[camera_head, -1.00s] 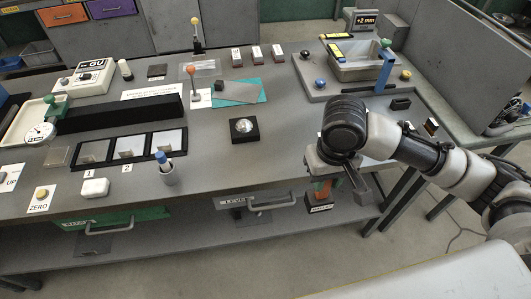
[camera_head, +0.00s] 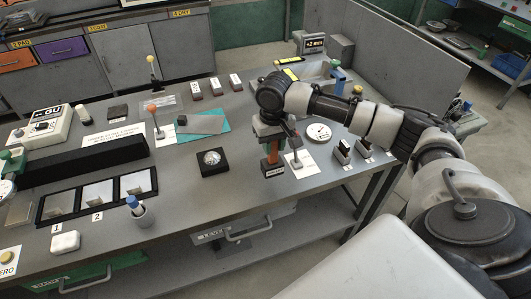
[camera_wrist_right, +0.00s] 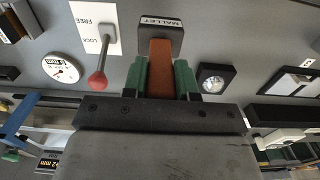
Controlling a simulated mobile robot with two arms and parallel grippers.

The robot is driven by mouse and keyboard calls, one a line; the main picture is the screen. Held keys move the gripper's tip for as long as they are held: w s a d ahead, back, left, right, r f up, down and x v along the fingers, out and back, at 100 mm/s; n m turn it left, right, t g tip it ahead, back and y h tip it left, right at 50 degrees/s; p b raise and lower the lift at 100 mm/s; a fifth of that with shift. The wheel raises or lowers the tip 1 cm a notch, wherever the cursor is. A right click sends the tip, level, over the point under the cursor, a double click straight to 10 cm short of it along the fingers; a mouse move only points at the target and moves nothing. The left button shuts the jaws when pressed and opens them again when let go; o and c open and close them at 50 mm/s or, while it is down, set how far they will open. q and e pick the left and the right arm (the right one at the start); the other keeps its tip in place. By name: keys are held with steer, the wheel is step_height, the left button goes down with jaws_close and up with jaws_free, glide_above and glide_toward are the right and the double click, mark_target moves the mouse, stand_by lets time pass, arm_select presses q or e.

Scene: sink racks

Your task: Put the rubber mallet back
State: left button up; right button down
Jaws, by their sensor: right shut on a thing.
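My left gripper is out of view.
A red-knobbed lever on a LOCK/FREE card (camera_wrist_right: 98,75) stands close beside the mallet. A round dial (camera_head: 319,132) and black slotted blocks (camera_head: 344,150) lie to its right. A black block with a shiny dome (camera_head: 213,161) is to its left. Bare bench lies in front.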

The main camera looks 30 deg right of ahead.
mark_target(266, 159)
steer(key=shift+w+a+f, duration=0.2)
steer(key=shift+w+f, duration=0.1)
steer(key=shift+w, duration=0.2)
steer(key=shift+w+a+f, duration=0.2)
steer(key=shift+w+f, duration=0.05)
steer(key=shift+w, duration=0.2)
steer(key=shift+w+f, duration=0.1)
steer(key=shift+f, duration=0.1)
steer(key=shift+f+p, duration=0.6)
steer(key=shift+f, duration=1.35)
steer(key=shift+f, duration=0.1)
steer(key=c, duration=0.9)
jaws_free()
step_height(266, 159, up, 12)
steer(key=shift+r+b, duration=0.15)
steer(key=shift+b, duration=1)
steer(key=shift+a, duration=0.1)
